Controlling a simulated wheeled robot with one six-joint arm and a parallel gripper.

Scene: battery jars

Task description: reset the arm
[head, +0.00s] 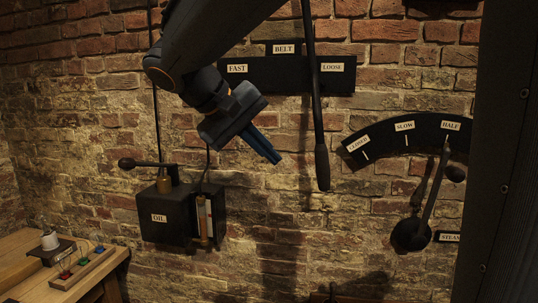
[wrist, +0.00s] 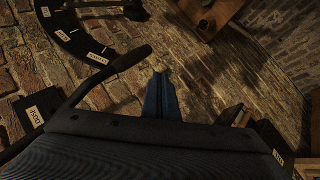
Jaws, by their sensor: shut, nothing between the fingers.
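My gripper (head: 276,158) hangs from my dark arm in the upper middle of the head view, its blue fingers pointing down and to the right. The fingers are shut together with nothing between them. In the wrist view the shut blue fingers (wrist: 162,95) stick out past the dark gripper body. In the head view they are left of the long black belt lever (head: 317,110) and above the oil box (head: 167,215). The fingers appear apart from the lever and the box.
The belt plate (head: 345,85) reads FAST and LOOSE. A curved steam scale (head: 380,140) is at right, its lever (head: 433,195) near HALF. A dark upright panel (head: 505,200) stands far right.

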